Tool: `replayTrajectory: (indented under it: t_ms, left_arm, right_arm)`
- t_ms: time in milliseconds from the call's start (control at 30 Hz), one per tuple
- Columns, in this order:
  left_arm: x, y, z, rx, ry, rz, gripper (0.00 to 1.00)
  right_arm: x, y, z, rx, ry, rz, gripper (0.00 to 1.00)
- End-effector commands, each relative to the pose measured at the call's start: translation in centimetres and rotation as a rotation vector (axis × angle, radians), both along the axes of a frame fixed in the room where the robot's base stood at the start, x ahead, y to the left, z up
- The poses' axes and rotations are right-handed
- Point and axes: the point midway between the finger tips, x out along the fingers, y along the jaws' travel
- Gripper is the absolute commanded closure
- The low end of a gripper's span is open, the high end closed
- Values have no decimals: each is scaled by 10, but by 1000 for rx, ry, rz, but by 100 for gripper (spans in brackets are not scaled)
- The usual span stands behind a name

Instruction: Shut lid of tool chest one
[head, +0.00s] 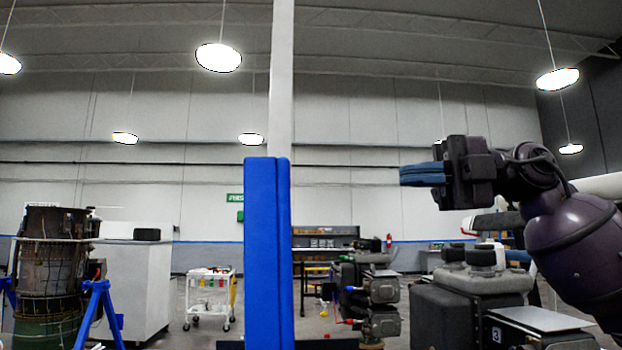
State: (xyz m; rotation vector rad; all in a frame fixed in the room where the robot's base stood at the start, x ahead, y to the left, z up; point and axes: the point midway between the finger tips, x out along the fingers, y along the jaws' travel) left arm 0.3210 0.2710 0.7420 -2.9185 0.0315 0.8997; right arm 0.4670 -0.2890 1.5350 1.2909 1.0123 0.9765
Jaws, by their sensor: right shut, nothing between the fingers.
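My right gripper (422,174) is raised at the right of the head view, its blue fingers pointing left. The fingers are closed together with nothing between them, and nothing touches them. My left gripper is out of view. I cannot pick out a tool chest marked one, or its lid, in this view. A dark grey unit marked 3 (495,335) with a flat light top stands at the bottom right, below my right arm. It is cut off by the lower edge.
A blue-padded post (267,250) rises in the middle. A turbine (52,265) with blue stands (100,308) is at the left, near a white cabinet (140,285). A white tool cart (209,298) and a dark workbench (326,240) stand farther back. Floor shows around the cart.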

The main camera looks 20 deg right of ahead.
Motion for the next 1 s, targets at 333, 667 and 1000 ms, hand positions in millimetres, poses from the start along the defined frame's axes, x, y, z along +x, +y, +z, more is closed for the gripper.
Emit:
replayTrajectory:
  t_ms: [333,667,1000]
  left_arm:
    - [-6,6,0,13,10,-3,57]
    - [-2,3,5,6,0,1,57]
    - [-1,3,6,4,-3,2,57]
  right_arm:
    - [7,31,1,9,14,3,100]
    - [24,88,-1,10,13,4,100]
    - [36,129,-3,10,14,2,100]
